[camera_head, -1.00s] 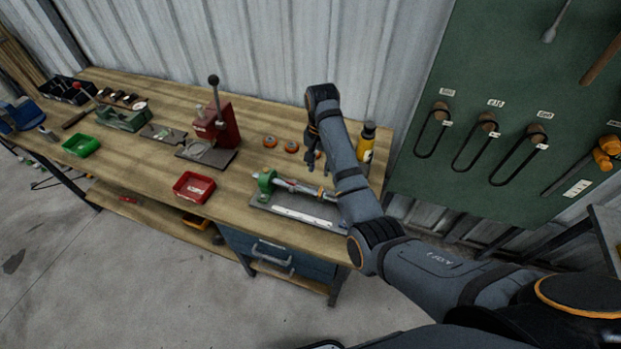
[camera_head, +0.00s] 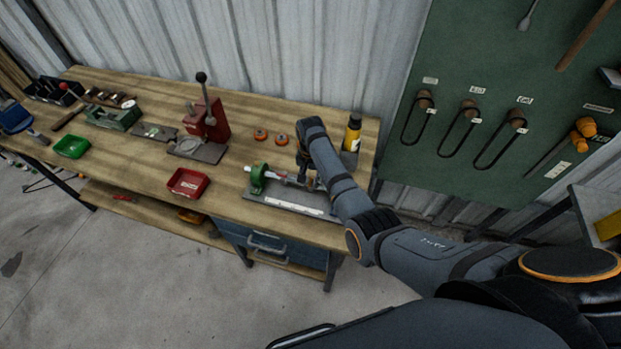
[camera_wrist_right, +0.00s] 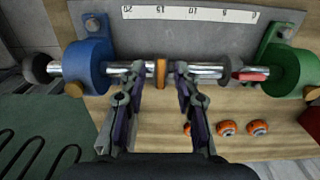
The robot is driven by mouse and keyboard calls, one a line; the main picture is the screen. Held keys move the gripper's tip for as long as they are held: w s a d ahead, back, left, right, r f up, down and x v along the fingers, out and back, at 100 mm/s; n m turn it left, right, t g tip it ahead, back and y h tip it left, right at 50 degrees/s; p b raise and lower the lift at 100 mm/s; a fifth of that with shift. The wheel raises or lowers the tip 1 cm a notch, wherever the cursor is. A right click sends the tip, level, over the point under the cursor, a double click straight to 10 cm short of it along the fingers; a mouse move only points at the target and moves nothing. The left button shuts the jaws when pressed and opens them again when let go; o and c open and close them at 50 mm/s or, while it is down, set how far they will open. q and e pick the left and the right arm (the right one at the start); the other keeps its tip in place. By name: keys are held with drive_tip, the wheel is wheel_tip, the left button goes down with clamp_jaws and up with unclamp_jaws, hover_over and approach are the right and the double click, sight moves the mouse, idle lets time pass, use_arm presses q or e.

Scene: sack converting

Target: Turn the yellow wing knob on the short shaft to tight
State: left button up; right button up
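A fixture plate (camera_head: 285,203) on the bench carries a metal shaft (camera_wrist_right: 205,71) between a green bracket (camera_head: 258,179) and a blue bracket (camera_wrist_right: 88,67). A narrow yellow-orange piece (camera_wrist_right: 161,73) stands across the shaft; it looks like the wing knob seen edge-on, but its wings cannot be made out. My right gripper (camera_wrist_right: 160,78) is open, its fingertips at the shaft on either side of this piece, with gaps showing. In the head view my right gripper (camera_head: 306,174) is over the shaft, and my arm hides the fixture's right end. My left gripper is not in view.
Several orange rings (camera_wrist_right: 228,128) lie on the bench behind the fixture. A yellow bottle (camera_head: 352,133) stands at the back right. A red tray (camera_head: 188,183) and a red lever press (camera_head: 207,122) stand to the left. Bare bench lies between tray and fixture.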

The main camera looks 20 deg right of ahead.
clamp_jaws()
drive_tip(key=shift+m, duration=0.3)
drive_tip(key=m+t+y, duration=0.1)
drive_tip(key=m, duration=0.1)
drive_tip(key=shift+d+m, duration=0.15)
drive_tip(key=shift+m, duration=0.15)
drive_tip(key=m+t, duration=0.1)
drive_tip(key=m, duration=0.1)
drive_tip(key=m+t+y, duration=0.1)
drive_tip(key=m, duration=0.2)
drive_tip(key=shift+s, duration=0.2)
drive_tip(key=m+t, duration=0.1)
drive_tip(key=m, duration=0.3)
drive_tip(key=shift+s+f+t, duration=0.1)
drive_tip(key=shift+s+t, duration=0.05)
drive_tip(key=shift+t, duration=0.25)
drive_tip(key=shift+s+m+t, duration=0.1)
drive_tip(key=shift+m+t, duration=0.7)
drive_tip(key=shift+m, duration=1.5)
unclamp_jaws()
